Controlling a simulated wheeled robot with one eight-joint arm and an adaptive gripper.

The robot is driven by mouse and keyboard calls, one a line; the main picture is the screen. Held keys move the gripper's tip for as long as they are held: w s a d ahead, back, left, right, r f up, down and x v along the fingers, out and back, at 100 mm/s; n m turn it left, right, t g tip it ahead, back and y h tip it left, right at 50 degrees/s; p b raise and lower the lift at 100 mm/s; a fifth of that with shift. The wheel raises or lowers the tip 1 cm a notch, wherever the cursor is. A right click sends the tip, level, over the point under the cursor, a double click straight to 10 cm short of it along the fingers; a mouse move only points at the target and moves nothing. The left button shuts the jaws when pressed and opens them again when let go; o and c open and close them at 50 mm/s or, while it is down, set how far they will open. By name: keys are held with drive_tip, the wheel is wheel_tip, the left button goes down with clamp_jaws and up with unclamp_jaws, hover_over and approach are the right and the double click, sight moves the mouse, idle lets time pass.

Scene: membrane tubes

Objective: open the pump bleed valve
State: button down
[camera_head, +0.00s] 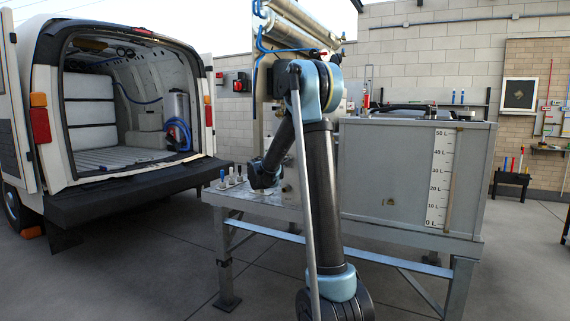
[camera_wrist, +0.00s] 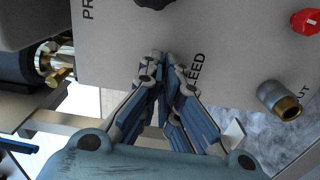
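In the wrist view, a pale grey pump panel (camera_wrist: 225,45) fills the upper part of the picture. The label ending in "EED" (camera_wrist: 193,70) shows just right of my fingertips; its first letters are hidden behind my gripper. My gripper (camera_wrist: 166,60) points at the panel beside this label, with its two fingers drawn together at the tips. The bleed valve itself is not visible; the fingers may cover it. I cannot tell whether the tips touch the panel. In the head view, my arm hides the gripper and most of the panel.
On the panel are a red knob (camera_wrist: 305,21), a brass-ended outlet (camera_wrist: 279,100) and a dark knob at the top edge (camera_wrist: 153,3). A brass fitting (camera_wrist: 55,62) lies left. A grey tank (camera_head: 395,185) with a litre scale stands on the metal bench (camera_head: 375,231); an open van (camera_head: 110,110) is left.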

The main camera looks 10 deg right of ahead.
drive_tip(key=shift+a+f+n, duration=0.15)
drive_tip(key=shift+a+n, duration=0.05)
drive_tip(key=shift+n, duration=0.1)
idle(0.4)
drive_tip(key=c, duration=1)
unclamp_jaws()
drive_tip(key=shift+c, duration=0.2)
drive_tip(key=v, duration=1.1)
drive_tip(key=shift+s+a, duration=0.15)
drive_tip(key=shift+s, duration=0.2)
